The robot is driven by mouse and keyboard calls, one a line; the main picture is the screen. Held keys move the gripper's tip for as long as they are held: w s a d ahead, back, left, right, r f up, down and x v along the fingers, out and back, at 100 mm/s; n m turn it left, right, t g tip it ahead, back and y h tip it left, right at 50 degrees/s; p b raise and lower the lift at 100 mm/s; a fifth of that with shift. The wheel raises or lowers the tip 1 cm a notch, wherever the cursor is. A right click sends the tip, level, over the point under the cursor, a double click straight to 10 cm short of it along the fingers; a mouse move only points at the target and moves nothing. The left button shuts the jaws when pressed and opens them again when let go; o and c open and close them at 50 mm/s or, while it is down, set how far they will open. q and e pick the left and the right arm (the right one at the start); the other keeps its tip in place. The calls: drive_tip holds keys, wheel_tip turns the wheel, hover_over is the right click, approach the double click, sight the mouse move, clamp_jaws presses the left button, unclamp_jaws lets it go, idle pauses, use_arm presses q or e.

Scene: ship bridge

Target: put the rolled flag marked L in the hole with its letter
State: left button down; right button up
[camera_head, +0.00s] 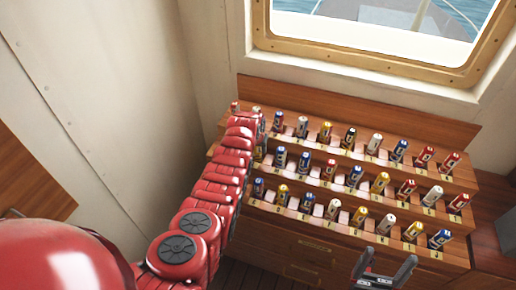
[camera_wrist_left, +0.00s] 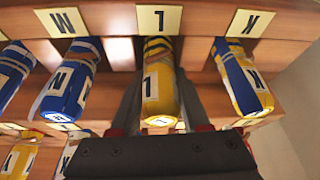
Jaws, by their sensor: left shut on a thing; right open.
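In the head view my left arm covers this spot at the rack's left end. My right gripper (camera_head: 384,272) is open and empty in front of the drawers.
Blue-and-white flag M (camera_wrist_left: 68,85) and yellow-and-blue flag K (camera_wrist_left: 242,80) stand on either side, close to my fingers. The wooden stepped rack (camera_head: 312,245) holds several rows of rolled flags. A pale wall (camera_head: 105,80) bounds the left, and a window (camera_head: 370,55) is behind.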

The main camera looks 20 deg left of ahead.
use_arm(q)
drive_tip(key=shift+c, duration=1.5)
unclamp_jaws()
drive_tip(key=shift+r, duration=0.1)
